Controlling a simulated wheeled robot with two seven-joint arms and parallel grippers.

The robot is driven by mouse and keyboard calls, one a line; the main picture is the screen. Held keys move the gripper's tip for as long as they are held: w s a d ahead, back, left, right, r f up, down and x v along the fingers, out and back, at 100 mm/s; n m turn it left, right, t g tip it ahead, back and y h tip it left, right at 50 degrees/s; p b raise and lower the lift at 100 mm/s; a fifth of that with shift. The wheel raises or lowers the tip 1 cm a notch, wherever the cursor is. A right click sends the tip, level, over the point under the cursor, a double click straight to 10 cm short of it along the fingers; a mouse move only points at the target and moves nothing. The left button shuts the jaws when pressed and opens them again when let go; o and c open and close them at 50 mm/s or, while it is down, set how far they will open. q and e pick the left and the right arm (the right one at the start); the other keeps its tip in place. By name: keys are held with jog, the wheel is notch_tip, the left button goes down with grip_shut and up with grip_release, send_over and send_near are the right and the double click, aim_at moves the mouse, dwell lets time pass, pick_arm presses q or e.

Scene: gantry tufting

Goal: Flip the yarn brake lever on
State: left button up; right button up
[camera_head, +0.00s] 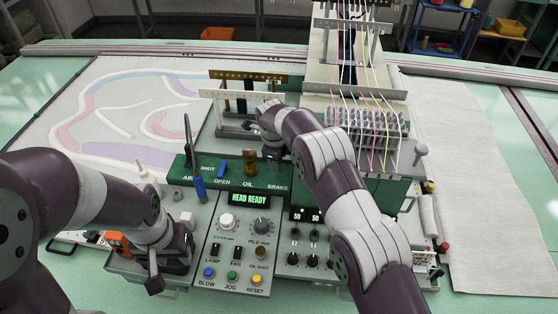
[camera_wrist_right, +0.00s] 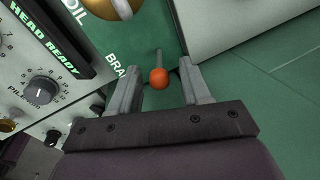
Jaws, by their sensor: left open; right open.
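The yarn brake lever, a thin grey stem with an orange ball knob (camera_wrist_right: 158,78), shows in the right wrist view beside the partly visible "BRAKE" lettering. My right gripper (camera_wrist_right: 158,92) is open, with one finger on each side of the knob, and appears not to grip it. In the head view my right gripper (camera_head: 271,150) is over the green panel (camera_head: 236,181), and the arm hides the lever. My left gripper (camera_head: 154,272) is open, low at the left over the control console, apart from the lever.
The console holds a "HEAD READY" display (camera_head: 249,198), knobs, switches and coloured buttons. A brass oil cup (camera_head: 250,165) and a blue-handled lever (camera_head: 199,188) stand on the green panel. Threaded yarns (camera_head: 365,125) rise behind. Patterned fabric (camera_head: 130,110) lies at left.

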aim_at(279, 175)
jog(key=shift+w+d+f, duration=0.1)
jog(key=shift+w+f, duration=0.15)
jog(key=shift+f, duration=0.2)
pick_arm(q)
jog(key=shift+s+r+p, duration=0.2)
jog(key=shift+r+p, duration=0.1)
jog(key=shift+r, duration=0.4)
pick_arm(e)
jog(key=shift+s+f, duration=0.1)
jog(key=shift+f, duration=0.55)
grip_shut()
jog(key=f+t+b, duration=0.1)
jog(key=b, duration=0.5)
jog(key=shift+s+f, duration=0.1)
jog(key=shift+f, duration=0.3)
jog(key=b, duration=0.3)
jog(key=t+b, duration=0.1)
jog(key=b, duration=0.3)
jog(key=shift+s+r+t+h, duration=0.3)
jog(key=shift+s, duration=0.1)
jog(key=shift+r, duration=0.15)
pick_arm(q)
notch_tip(279, 175, down, 13)
jog(key=shift+w, duration=0.15)
pick_arm(e)
jog(key=shift+r, duration=0.15)
